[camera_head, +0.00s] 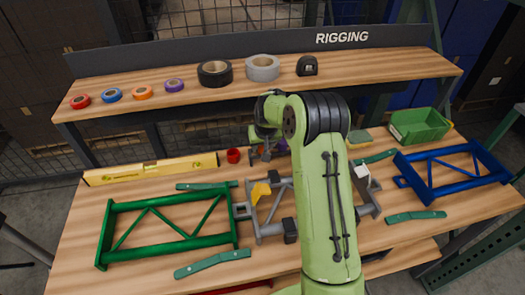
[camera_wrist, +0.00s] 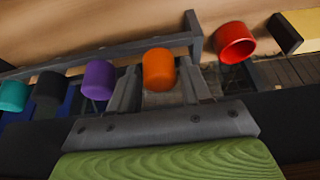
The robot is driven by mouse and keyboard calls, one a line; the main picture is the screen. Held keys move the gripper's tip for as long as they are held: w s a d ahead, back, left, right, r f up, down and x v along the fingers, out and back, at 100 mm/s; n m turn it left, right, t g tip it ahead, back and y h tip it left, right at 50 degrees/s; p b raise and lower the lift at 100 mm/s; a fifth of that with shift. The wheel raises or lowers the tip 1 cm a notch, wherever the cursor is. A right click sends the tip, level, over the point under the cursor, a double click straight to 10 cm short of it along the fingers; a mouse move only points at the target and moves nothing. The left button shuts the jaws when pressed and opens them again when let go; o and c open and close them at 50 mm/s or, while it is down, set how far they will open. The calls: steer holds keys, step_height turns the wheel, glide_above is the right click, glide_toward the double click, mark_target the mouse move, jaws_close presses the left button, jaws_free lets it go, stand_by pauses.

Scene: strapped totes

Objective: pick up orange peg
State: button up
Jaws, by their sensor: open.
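The orange peg (camera_wrist: 159,68) is a short upright cylinder in the wrist view. My gripper (camera_wrist: 160,80) is open, with one finger at each side of the peg in the picture; I cannot tell whether the peg is between the fingers or just beyond them. No contact is clear. In the head view my gripper (camera_head: 262,150) is low over the back of the workbench, partly hidden by my own arm.
A purple peg (camera_wrist: 98,80) stands close left of the orange one, with a teal peg (camera_wrist: 13,95) farther left. A red cylinder (camera_wrist: 236,43) is at right. A green frame (camera_head: 170,225), a yellow level (camera_head: 150,170) and a green bin (camera_head: 420,125) lie on the bench.

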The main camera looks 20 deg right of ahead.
steer(key=c, duration=0.8)
step_height(320, 180, up, 15)
steer(key=p, duration=0.6)
steer(key=shift+r+p, duration=0.1)
steer(key=shift+p, duration=0.2)
steer(key=shift+c, duration=0.2)
